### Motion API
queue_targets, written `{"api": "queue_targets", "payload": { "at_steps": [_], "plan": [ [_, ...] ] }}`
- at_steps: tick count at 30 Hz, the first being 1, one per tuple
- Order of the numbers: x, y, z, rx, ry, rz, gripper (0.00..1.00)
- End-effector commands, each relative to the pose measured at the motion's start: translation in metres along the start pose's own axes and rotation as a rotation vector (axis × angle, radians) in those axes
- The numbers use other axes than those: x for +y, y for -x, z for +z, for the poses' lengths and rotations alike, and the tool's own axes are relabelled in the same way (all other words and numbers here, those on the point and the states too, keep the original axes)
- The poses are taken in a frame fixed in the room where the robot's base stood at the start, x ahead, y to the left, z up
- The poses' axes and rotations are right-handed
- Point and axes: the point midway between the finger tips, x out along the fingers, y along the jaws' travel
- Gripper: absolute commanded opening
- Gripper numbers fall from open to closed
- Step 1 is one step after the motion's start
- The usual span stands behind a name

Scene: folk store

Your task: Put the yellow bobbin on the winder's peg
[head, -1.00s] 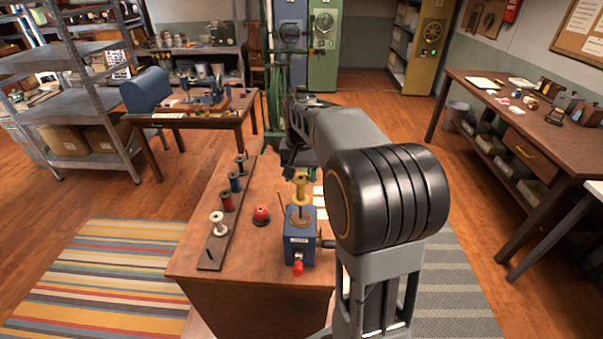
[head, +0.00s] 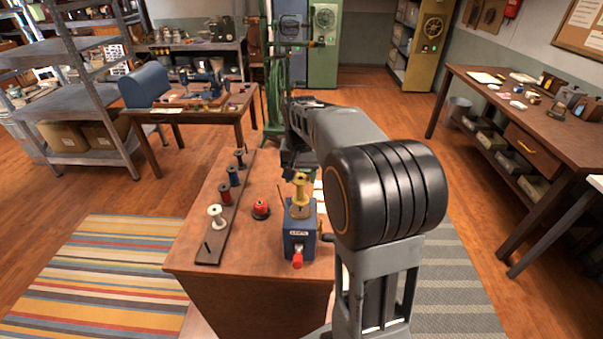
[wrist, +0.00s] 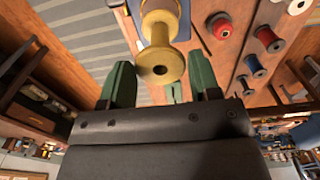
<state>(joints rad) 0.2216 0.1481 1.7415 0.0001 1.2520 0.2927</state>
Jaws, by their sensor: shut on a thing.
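The yellow bobbin (head: 300,189) is upright over the blue winder (head: 299,236), close above its round plate (head: 300,212). No bare length of peg shows clearly below it, and I cannot tell how far it is around the peg. In the head view my arm hides much of the gripper.
A dark rack (head: 211,250) left of the winder holds white, red, blue and black spools, with a bare peg at its near end. A red pincushion-like item (head: 261,209) sits between rack and winder. The bench's (head: 245,260) front left is clear.

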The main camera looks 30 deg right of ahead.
Motion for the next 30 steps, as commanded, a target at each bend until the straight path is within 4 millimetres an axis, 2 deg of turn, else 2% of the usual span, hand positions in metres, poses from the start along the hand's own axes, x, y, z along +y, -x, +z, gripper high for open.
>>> {"api": "queue_targets", "payload": {
  "at_steps": [24,30],
  "plan": [
    [0.000,-0.034,0.000,0.000,0.000,0.000,0.45],
    [0.000,-0.036,0.000,0.000,0.000,0.000,0.45]
  ]
}}
